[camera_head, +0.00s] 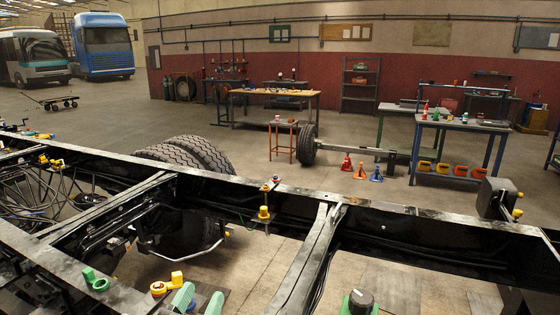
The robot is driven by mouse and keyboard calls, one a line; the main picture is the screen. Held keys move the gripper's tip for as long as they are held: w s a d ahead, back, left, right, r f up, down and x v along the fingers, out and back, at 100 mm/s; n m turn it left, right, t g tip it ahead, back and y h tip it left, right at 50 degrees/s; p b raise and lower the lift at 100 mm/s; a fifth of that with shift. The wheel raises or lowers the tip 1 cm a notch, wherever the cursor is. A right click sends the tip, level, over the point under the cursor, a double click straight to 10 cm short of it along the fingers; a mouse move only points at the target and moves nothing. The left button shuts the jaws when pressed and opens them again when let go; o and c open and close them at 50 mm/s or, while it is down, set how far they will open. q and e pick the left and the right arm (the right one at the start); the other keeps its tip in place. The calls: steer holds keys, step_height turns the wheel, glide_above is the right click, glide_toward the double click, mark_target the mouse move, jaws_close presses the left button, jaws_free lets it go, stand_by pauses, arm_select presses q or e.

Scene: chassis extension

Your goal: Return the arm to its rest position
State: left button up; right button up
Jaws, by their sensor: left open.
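My left gripper (199,299) is at the bottom edge, left of the middle. Its two pale green fingers stand apart, and I see nothing held between them. The rest of its arm is cut off by the picture's lower edge. The gripper appears over the near side of the black truck chassis (420,222). An orange and yellow fitting (159,288) shows just left of the fingers; I cannot tell whether they touch. A green fitting (96,280) lies on the near rail farther left.
A yellow fitting (264,213) stands on the chassis' far rail. Beyond the chassis are dual tires (190,155), an axle with a wheel (307,145), an orange stool (283,141) and workbenches (462,126). Open floor lies behind.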

arm_select(q)
steer(key=s+a+f+n+g+y, duration=0.4)
steer(key=a+f+n+y, duration=0.15)
steer(key=f+y, duration=0.2)
steer(key=s+f+m+g, duration=0.2)
steer(key=s+f+g, duration=0.5)
steer(key=s, duration=0.4)
steer(key=s+f+m+g, duration=0.2)
steer(key=s+f+g, duration=0.5)
steer(key=s, duration=0.3)
step_height(320, 180, down, 24)
steer(key=f, duration=0.1)
steer(key=s+a+f+g, duration=0.1)
steer(key=s+a+f, duration=0.1)
steer(key=s+f, duration=0.6)
steer(key=s+a+f+g, duration=0.1)
steer(key=s+f, duration=0.8)
steer(key=shift+a+h, duration=0.35)
steer(key=shift+a, duration=0.05)
steer(key=shift+r, duration=0.1)
